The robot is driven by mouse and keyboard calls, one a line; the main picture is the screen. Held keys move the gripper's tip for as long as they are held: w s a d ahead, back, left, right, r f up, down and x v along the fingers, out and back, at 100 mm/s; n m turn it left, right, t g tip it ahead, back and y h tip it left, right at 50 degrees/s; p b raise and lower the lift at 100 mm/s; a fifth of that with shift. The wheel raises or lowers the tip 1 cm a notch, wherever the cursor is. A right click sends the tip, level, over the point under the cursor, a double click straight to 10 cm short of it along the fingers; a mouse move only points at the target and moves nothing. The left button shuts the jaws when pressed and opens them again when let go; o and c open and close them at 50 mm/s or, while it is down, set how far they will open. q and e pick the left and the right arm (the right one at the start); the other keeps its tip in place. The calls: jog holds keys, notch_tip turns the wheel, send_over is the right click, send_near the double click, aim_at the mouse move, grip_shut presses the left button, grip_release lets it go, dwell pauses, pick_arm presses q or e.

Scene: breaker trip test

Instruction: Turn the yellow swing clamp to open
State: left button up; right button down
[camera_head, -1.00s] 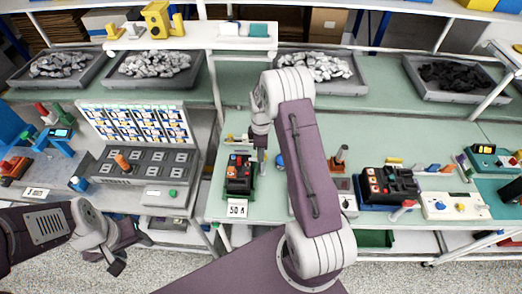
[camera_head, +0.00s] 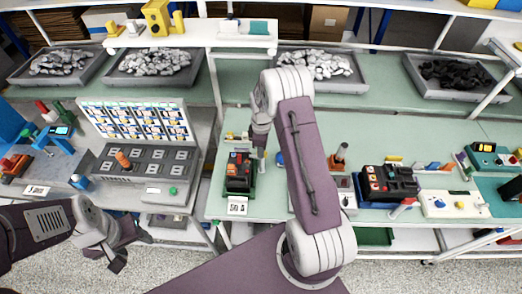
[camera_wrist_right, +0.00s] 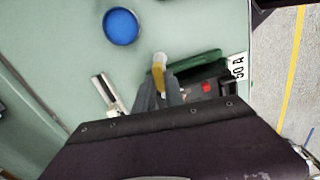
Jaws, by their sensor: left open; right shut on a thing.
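My right gripper (camera_wrist_right: 158,95) is shut on the yellow swing clamp (camera_wrist_right: 158,76), which shows as a short yellow piece with a pale round end between the fingertips. In the head view my right gripper (camera_head: 260,148) points down beside the black and green breaker fixture (camera_head: 240,178), at its right edge; the arm hides much of the clamp there. The fixture's green side (camera_wrist_right: 195,70) shows just beyond the fingers in the right wrist view. My left gripper (camera_head: 118,258) is open and empty, low at the left, away from the benches' tops.
A "50 A" card (camera_head: 237,206) is at the fixture's front. A blue round thing (camera_wrist_right: 121,26) lies on the green bench near the right gripper. A test panel (camera_head: 140,165) stands left; a black breaker unit (camera_head: 390,183) stands right.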

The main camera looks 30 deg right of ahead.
jog(key=m, duration=0.4)
jog(key=shift+d, duration=0.1)
jog(key=m, duration=0.4)
jog(key=shift+m+b, duration=0.35)
jog(key=shift+m, duration=0.05)
jog(key=m, duration=0.4)
jog(key=shift+s+f+m, duration=0.1)
jog(key=shift+s+m, duration=0.05)
jog(key=shift+m, duration=1.95)
jog(key=c, duration=1.4)
grip_release()
jog(key=shift+c, duration=0.2)
